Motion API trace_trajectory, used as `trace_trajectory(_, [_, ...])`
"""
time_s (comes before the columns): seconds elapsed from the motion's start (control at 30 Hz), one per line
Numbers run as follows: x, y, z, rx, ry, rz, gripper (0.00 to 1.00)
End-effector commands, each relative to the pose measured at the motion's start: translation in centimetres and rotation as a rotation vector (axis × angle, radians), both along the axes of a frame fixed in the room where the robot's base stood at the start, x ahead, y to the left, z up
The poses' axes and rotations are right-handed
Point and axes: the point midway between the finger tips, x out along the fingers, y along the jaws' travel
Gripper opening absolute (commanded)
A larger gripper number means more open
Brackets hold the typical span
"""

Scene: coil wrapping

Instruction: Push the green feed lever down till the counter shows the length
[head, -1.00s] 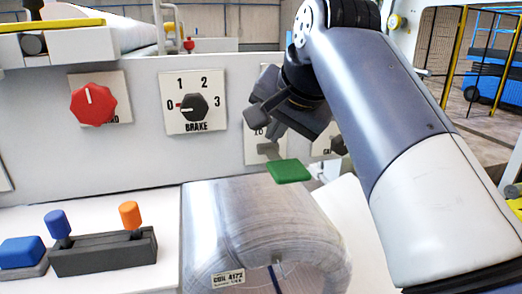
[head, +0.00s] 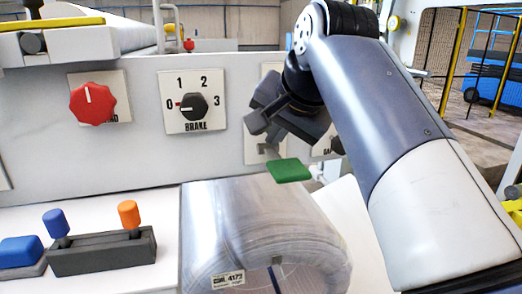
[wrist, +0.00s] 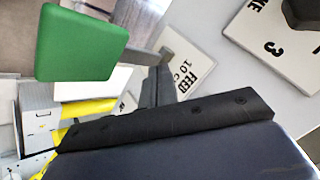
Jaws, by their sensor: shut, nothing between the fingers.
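The green feed lever's paddle (head: 290,170) sticks out from the machine panel, above the coil. In the wrist view the green paddle (wrist: 80,42) is large at upper left, with the grey lever arm (wrist: 180,50) running toward the plate marked FEED (wrist: 190,68). My gripper (head: 300,130) is in front of the panel, just above the paddle in the head view. In the wrist view its fingers (wrist: 158,84) are together and empty, close to the lever arm; whether they touch it I cannot tell. No counter reading is visible; my gripper and arm cover part of the panel there.
The coil (head: 235,225) stands below the lever. On the panel to the left are the BRAKE knob (head: 193,107), pointing at 0, and a red knob (head: 93,103). An orange-and-blue switch block (head: 103,252) is at lower left.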

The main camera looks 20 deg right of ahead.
Motion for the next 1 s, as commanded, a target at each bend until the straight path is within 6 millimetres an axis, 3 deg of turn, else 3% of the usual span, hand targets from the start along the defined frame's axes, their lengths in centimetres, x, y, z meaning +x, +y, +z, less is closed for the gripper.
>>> trace_trajectory(1.0, [-0.1, 0.0, -1.1, 0.0, -0.001, 0.0, 0.0])
